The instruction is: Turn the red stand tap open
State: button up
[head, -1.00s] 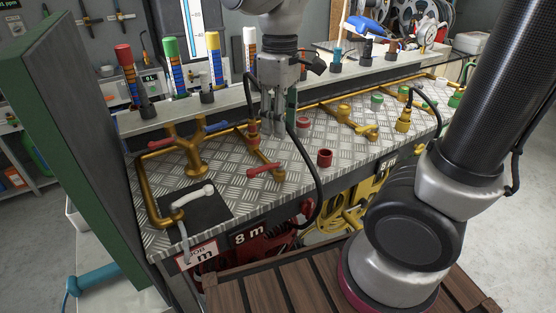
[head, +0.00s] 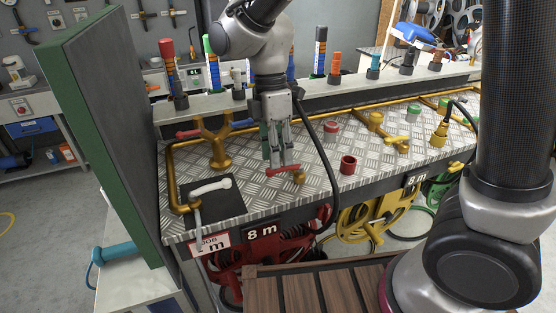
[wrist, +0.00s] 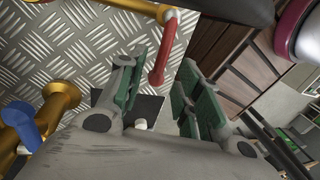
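The stand tap's red lever (head: 285,169) sits on a brass fitting (head: 299,178) near the front edge of the chequer-plate bench. In the wrist view the red lever (wrist: 166,48) runs down from its brass pipe, and its free end shows in the gap between my fingers. My gripper (head: 277,160) points down just above and behind the lever. In the wrist view my gripper (wrist: 157,85) is open, with green pads on both sides of the lever's end. I cannot tell whether either pad touches it.
A brass Y-piece (head: 214,143) with a red and a blue lever stands left of my gripper. A red cup (head: 348,165) stands to the right. A white-handled hose end (head: 210,188) lies on a black mat. A green-edged panel (head: 112,150) closes the left side.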

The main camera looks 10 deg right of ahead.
aim_at(285, 169)
jog(key=shift+s+f, duration=0.2)
jog(key=shift+f, duration=0.95)
jog(key=shift+c, duration=0.3)
grip_shut()
